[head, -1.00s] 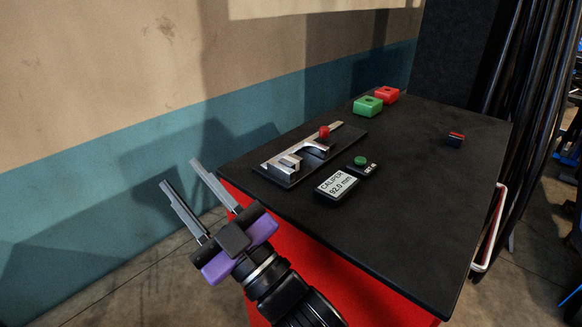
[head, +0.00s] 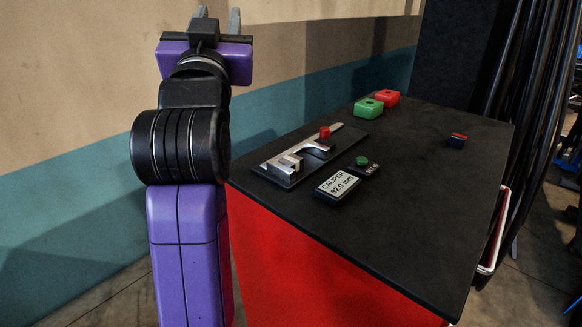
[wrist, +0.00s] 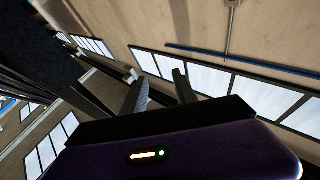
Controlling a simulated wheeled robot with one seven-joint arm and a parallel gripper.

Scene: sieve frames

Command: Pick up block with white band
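A small block (head: 457,140) lies alone near the right side of the black table top in the head view. It is dark with a red top and a thin light line between; it is too small to be sure of a white band. My gripper (head: 217,20) is raised high at the upper left of the head view, left of the table and far from the block. Its two fingers point up, apart, with nothing between them. The wrist view shows the fingers of my gripper (wrist: 160,90) apart and empty, against wall and windows. The block is not in the wrist view.
The black-topped table (head: 400,230) has a red body. A caliper fixture (head: 287,165) with a red knob, a caliper display (head: 338,186) and a small box with a green button (head: 362,161) stand at its left. Green (head: 368,108) and red (head: 387,97) blocks sit behind. Free room surrounds the small block.

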